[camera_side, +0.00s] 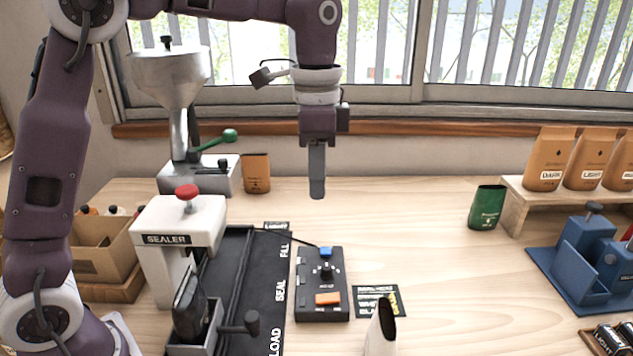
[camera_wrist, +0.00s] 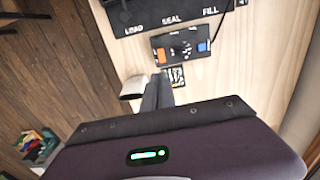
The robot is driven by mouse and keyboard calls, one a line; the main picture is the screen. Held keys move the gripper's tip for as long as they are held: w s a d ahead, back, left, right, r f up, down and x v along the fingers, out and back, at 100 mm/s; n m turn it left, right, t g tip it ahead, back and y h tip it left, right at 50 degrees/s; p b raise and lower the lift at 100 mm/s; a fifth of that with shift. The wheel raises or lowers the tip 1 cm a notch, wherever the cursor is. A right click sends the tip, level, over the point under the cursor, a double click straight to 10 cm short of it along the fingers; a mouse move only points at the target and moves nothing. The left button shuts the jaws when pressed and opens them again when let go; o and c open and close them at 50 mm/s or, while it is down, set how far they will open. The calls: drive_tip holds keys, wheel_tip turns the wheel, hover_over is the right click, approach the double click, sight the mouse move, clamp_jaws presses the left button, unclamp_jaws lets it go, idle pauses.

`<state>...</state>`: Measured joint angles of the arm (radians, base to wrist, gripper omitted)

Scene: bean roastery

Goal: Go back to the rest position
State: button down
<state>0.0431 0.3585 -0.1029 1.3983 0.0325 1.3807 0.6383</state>
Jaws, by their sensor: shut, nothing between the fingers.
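My gripper (camera_side: 317,196) hangs straight down above the back middle of the table, shut and empty. In the wrist view its closed fingers (camera_wrist: 158,80) show near the control box (camera_wrist: 182,47). In the side view the black control box (camera_side: 322,284), with a blue and an orange button, lies on the table below and in front of the gripper. The gripper touches nothing. My arm reaches in from the left, bending over the top of the picture.
An open white bag (camera_side: 380,330) stands at the front, a green bag (camera_side: 487,207) at right. Orange bags (camera_side: 547,160) line a shelf. The table's middle right is clear.

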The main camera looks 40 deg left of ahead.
drive_tip(key=s+a+r+n+t, duration=0.2)
drive_tip(key=s, duration=0.5)
drive_tip(key=s+a+r+n+t, duration=0.1)
drive_tip(key=s+r+n, duration=0.15)
drive_tip(key=s, duration=0.45)
drive_tip(key=s+a+f+n+t, duration=0.1)
drive_tip(key=s+f+n, duration=0.3)
drive_tip(key=s, duration=0.5)
drive_tip(key=shift+a+f+t, duration=0.25)
drive_tip(key=shift+f+t, duration=0.55)
drive_tip(key=shift+f, duration=0.05)
drive_tip(key=shift+s+n, duration=0.1)
drive_tip(key=shift+n, duration=0.15)
